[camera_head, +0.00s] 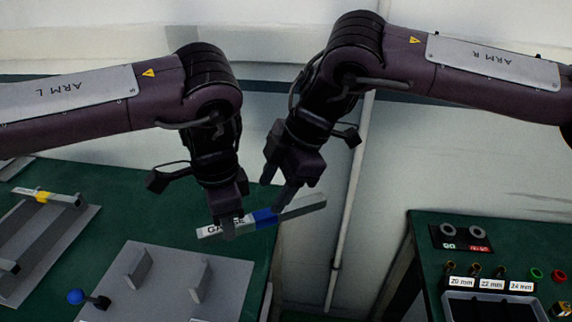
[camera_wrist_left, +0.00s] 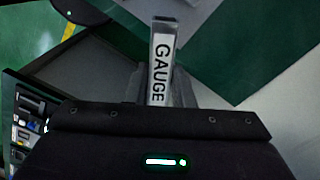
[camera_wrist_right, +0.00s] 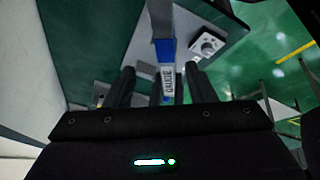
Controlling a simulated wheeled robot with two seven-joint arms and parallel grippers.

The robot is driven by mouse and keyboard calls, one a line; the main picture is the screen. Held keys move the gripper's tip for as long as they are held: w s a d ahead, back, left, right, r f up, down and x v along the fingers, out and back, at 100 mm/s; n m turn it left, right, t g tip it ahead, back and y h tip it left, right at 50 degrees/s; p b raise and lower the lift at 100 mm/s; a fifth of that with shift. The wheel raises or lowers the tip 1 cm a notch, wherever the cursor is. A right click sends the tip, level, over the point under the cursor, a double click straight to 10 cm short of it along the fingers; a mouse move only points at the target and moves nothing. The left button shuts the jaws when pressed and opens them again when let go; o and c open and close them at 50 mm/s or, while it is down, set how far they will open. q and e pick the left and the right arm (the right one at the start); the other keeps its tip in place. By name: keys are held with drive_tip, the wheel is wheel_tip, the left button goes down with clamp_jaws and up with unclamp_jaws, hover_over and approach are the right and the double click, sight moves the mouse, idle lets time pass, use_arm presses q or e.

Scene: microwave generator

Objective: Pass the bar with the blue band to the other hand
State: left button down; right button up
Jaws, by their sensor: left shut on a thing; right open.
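The grey bar with the blue band (camera_head: 265,217) is in the air near the right edge of the left table, slightly tilted, its right end higher. My left gripper (camera_head: 228,222) is shut on its white GAUGE-labelled part, left of the blue band; the label (camera_wrist_left: 160,65) shows between the fingers in the left wrist view. My right gripper (camera_head: 279,195) is at the bar just right of the band, pointing down. In the right wrist view its fingers (camera_wrist_right: 158,85) are spread, with the bar (camera_wrist_right: 164,52) between them in the picture. Contact there cannot be told.
A grey plate (camera_head: 224,267) with two upright supports lies on the green left table, with a blue knob (camera_head: 76,296) beside it. A right table holds a tray (camera_head: 496,296) and size labels. A gap separates the tables.

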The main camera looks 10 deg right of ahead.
sight(260, 211)
drive_tip(key=shift+x, duration=2.8)
drive_tip(key=shift+c, duration=0.3)
drive_tip(key=shift+w, duration=0.1)
drive_tip(key=c, duration=1)
use_arm(q)
drive_tip(key=c, duration=1.2)
unclamp_jaws()
drive_tip(key=shift+s, duration=0.1)
use_arm(e)
drive_tip(key=shift+r, duration=0.1)
clamp_jaws()
use_arm(q)
drive_tip(key=shift+o, duration=0.2)
